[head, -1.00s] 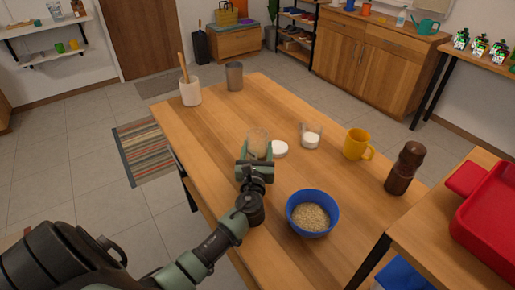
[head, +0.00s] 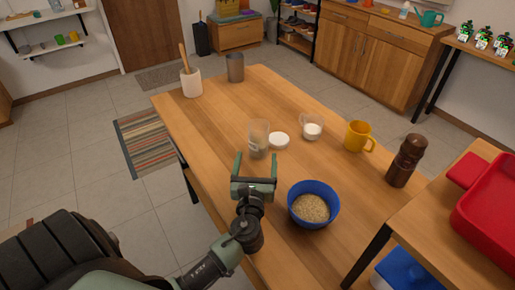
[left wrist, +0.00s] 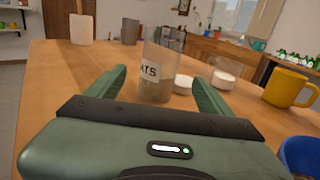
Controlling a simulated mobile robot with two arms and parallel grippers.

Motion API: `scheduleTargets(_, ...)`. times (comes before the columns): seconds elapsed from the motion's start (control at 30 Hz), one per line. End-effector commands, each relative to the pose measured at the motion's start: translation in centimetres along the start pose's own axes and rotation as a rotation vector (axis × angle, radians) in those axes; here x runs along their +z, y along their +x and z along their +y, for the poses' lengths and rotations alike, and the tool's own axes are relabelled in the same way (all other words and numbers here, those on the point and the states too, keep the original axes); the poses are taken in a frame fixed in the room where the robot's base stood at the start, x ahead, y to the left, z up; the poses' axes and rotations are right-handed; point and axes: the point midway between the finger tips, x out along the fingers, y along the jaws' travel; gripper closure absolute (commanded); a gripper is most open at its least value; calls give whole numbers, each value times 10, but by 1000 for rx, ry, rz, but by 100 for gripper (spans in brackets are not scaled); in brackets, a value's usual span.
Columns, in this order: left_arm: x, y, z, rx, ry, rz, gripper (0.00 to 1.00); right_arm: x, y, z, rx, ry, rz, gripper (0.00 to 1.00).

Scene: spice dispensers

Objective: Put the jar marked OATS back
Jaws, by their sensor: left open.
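The clear OATS jar (head: 258,139) stands upright on the wooden table (head: 220,120), with no lid on it. In the left wrist view the jar (left wrist: 157,75) shows part of its label, "ATS", and some contents low inside. A white round lid (head: 279,141) lies on the table just right of the jar. My left gripper (head: 254,170) is open and empty. It is on the near side of the jar, apart from it, with its fingers pointing toward it. In the left wrist view the jar stands between the fingertips, beyond them. My right gripper is not in view.
A blue bowl of oats (head: 312,207) stands right of my left gripper. A glass cup with white contents (head: 312,128), a yellow mug (head: 358,136) and a brown pepper mill (head: 406,160) stand farther right. A utensil crock (head: 191,82) and grey canister (head: 235,68) stand at the far end.

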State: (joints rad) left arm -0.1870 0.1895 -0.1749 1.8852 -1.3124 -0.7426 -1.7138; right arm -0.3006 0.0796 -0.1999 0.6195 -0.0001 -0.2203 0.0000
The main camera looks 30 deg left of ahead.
Motion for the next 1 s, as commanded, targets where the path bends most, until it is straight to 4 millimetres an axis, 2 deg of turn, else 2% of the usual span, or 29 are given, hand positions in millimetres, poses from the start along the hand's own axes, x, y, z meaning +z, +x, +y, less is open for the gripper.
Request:
scheduleTargets(0.1, -1, -16, 0, 1, -1, 2, 19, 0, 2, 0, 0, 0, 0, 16)
scheduleTargets(0.23, 0, -23, 0, 1, -1, 0, 19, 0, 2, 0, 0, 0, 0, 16)
scheduleTargets(1.0, 0, -24, 0, 1, 0, 0, 19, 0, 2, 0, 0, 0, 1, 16)
